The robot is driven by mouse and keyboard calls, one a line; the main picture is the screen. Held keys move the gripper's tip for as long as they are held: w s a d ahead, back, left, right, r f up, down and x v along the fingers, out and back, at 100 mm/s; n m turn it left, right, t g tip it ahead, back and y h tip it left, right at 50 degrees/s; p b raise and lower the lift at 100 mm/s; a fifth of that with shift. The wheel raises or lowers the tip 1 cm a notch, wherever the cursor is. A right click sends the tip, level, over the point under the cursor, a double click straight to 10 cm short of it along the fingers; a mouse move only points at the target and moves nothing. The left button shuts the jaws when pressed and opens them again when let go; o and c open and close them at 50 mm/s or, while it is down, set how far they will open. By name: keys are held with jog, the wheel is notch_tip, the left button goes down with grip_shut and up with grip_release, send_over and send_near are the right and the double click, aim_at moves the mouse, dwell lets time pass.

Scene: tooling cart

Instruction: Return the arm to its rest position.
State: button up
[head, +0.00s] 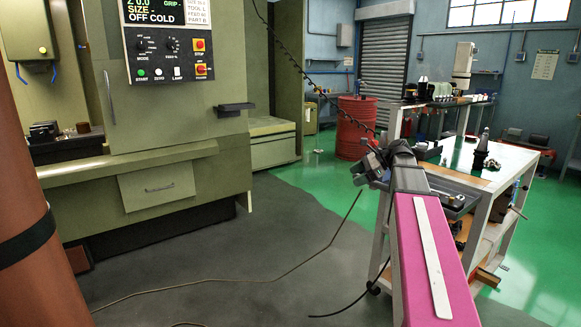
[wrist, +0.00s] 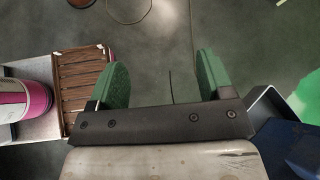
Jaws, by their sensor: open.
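My gripper (wrist: 163,75) is open in the wrist view, its two green fingers wide apart. In the head view my pink arm reaches forward from the lower right. The wrist and dark gripper (head: 368,168) are at its far end, in front of the left side of the white tooling cart (head: 520,160). The fingers are too small and dark there to make out clearly. The arm hides part of the cart.
Black tool holders (head: 483,150) stand on the cart top. A green machine (head: 160,180) with a control panel (head: 170,45) fills the left. A red drum (head: 356,127) stands behind. A cable (head: 270,279) lies on the floor. A slatted wooden thing (wrist: 83,80) is left of the fingers. The middle floor is open.

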jog(key=s+a+f+n+h, duration=0.2)
jog(key=s+f+n, duration=0.3)
jog(key=f, duration=0.6)
jog(key=s+a+f+n+g+h, duration=0.1)
jog(key=s+f+n+h, duration=0.4)
jog(key=f, duration=0.7)
jog(key=s+a+f+n+g+h, duration=0.1)
jog(key=s+a+f+n+h, duration=0.1)
jog(key=s+f+n, duration=0.5)
notch_tip(320, 180, down, 4)
jog(key=shift+s+a+f+h, duration=0.25)
jog(key=shift+s+a+h, duration=0.1)
jog(key=shift+s+h, duration=0.65)
jog(key=shift+s, duration=0.1)
jog(key=shift+c, duration=0.3)
